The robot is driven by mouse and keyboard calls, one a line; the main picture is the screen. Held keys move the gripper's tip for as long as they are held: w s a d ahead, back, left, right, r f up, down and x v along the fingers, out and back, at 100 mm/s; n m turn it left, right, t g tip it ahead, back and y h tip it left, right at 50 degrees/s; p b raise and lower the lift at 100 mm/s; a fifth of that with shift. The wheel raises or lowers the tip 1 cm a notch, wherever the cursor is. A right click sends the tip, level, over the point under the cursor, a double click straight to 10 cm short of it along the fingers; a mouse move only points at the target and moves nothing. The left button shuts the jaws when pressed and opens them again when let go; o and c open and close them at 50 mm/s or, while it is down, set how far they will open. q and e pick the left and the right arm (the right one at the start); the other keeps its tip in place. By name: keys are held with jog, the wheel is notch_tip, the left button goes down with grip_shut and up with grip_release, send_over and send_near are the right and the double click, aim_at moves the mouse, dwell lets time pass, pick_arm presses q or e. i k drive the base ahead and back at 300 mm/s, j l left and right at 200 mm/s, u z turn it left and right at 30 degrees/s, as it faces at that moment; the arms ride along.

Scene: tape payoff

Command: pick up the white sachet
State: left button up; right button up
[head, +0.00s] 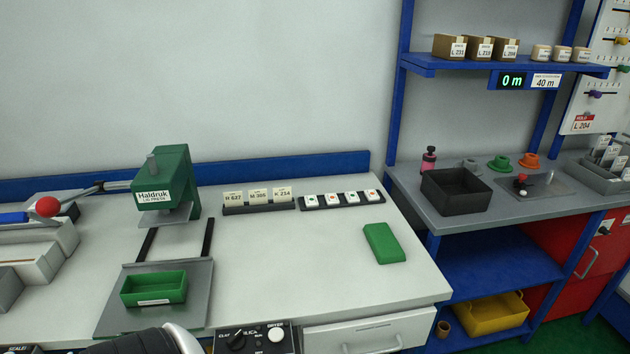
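No object is plainly a single white sachet. Several small white packets (338,199) with coloured marks stand in a dark rack (307,202) at the back right of the white bench. To their left, cream cards or packets (258,197) with printed codes stand in another dark holder; I cannot tell whether either group is sachets. A black and white part at the bottom edge looks like part of my arm, but no fingertips show. Neither gripper can be made out.
A green press (168,185) stands on the white bench (310,258), with a green tray (154,289) on its grey base plate. A green block (384,243) lies at the right. A black bin (455,192) is on the grey bench beyond. The bench middle is clear.

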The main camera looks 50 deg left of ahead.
aim_at(371, 195)
jog(key=u, duration=1.45)
